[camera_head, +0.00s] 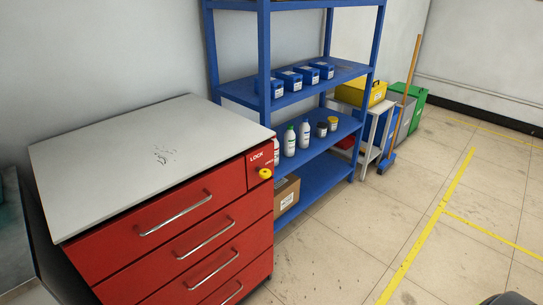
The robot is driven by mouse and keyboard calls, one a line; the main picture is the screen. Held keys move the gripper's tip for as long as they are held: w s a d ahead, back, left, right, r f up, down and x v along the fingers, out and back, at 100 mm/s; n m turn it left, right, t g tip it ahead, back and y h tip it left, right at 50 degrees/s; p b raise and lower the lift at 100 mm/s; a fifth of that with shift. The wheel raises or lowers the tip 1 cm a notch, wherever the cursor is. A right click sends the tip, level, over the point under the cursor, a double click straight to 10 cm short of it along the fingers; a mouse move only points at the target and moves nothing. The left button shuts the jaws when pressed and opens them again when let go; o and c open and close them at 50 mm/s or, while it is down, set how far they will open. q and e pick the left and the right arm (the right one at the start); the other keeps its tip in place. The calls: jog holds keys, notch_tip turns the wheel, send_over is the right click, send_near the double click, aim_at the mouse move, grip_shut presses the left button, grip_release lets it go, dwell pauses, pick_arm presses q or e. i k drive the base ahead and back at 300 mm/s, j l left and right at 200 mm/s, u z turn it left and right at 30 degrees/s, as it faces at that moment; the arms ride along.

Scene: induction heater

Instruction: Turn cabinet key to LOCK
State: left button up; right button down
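The red cabinet (226,216) with a grey top stands at the left front. A yellow key (265,173) sits on its front face near the upper right corner. A white LOCK label (257,156) is above the key, with smaller lettering to the right of it. The key's exact angle is too small to tell. Neither of my grippers is in view.
A blue shelf rack (317,180) with bottles and blue boxes stands right behind the cabinet. Beyond it are a yellow case (352,95), a broom (405,97) and a green bin (416,103).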

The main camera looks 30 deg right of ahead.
aim_at(265, 173)
jog(key=i+l+u, duration=0.1)
jog(key=l, duration=0.5)
jog(key=i+l+u, duration=0.1)
jog(key=l, duration=0.5)
jog(key=i+l+u, duration=0.15)
jog(key=l, duration=0.5)
jog(key=i+l+u, duration=0.1)
jog(key=l, duration=0.5)
jog(key=i, duration=0.05)
